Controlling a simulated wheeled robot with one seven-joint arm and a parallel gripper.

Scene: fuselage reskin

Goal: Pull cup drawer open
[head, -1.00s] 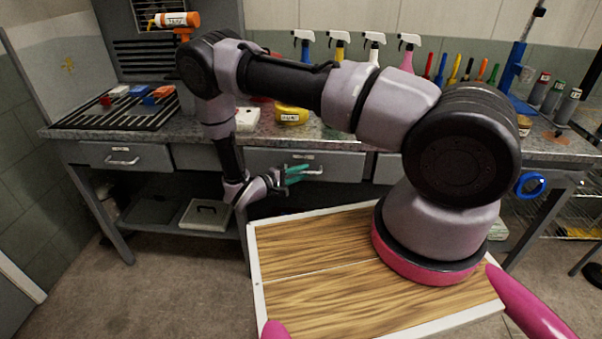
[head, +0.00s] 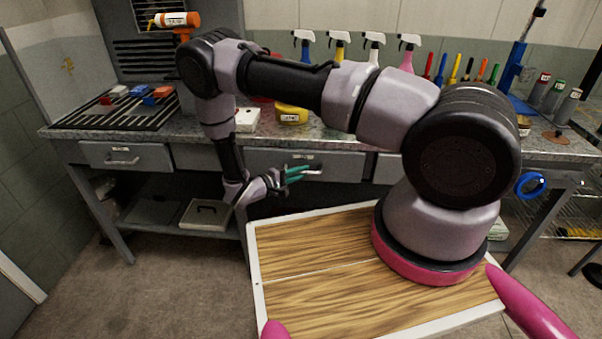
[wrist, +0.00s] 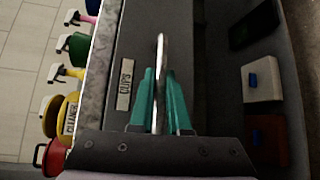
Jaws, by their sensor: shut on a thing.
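The cup drawer (head: 345,166) is the grey drawer in the middle of the bench, and its front looks about flush with the bench. Its label (wrist: 125,84) shows in the wrist view beside the handle. The metal handle (wrist: 161,60) stands out from the drawer front and runs between my teal fingers. My gripper (head: 300,173) is shut on this handle, one finger on each side of it. The fingers partly hide the handle in the head view.
The left drawer (head: 125,157) is shut. Spray bottles (head: 374,48), a yellow container (head: 291,114) and other tools stand on the benchtop (head: 190,128). A shelf below holds a pale case (head: 205,214). Floor is free in front of the bench at left.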

